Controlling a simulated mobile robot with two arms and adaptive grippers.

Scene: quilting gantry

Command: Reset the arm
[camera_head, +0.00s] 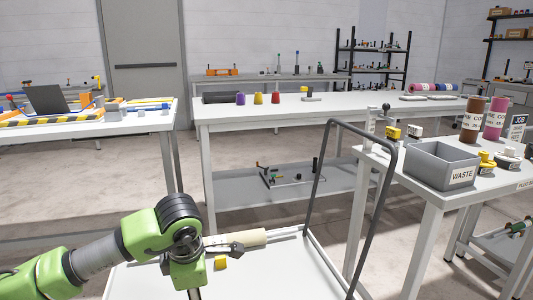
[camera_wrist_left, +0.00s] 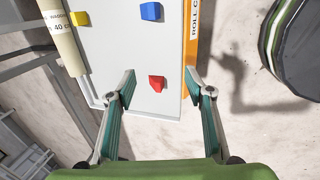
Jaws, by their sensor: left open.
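My left arm (camera_head: 160,228) reaches in from the left in the head view, over a white cart top (camera_head: 130,282). My left gripper (camera_wrist_left: 160,85) is open in the left wrist view, with nothing between its fingers. It points down over the cart's end. In that view a red block (camera_wrist_left: 157,83) lies on the cart top near the fingertips, and a blue block (camera_wrist_left: 151,11) lies farther off. A yellow block (camera_wrist_left: 80,18) sits beside a cream labelled roll (camera_wrist_left: 63,38). The roll also shows in the head view (camera_head: 243,238), behind my wrist. My right gripper is not in view.
A dark cart handle (camera_head: 318,170) rises at the cart's right end. A grey WASTE bin (camera_head: 432,168) stands on the right table. A long white table (camera_head: 350,112) crosses behind, with spools on it. Open floor (camera_head: 70,185) lies at the left.

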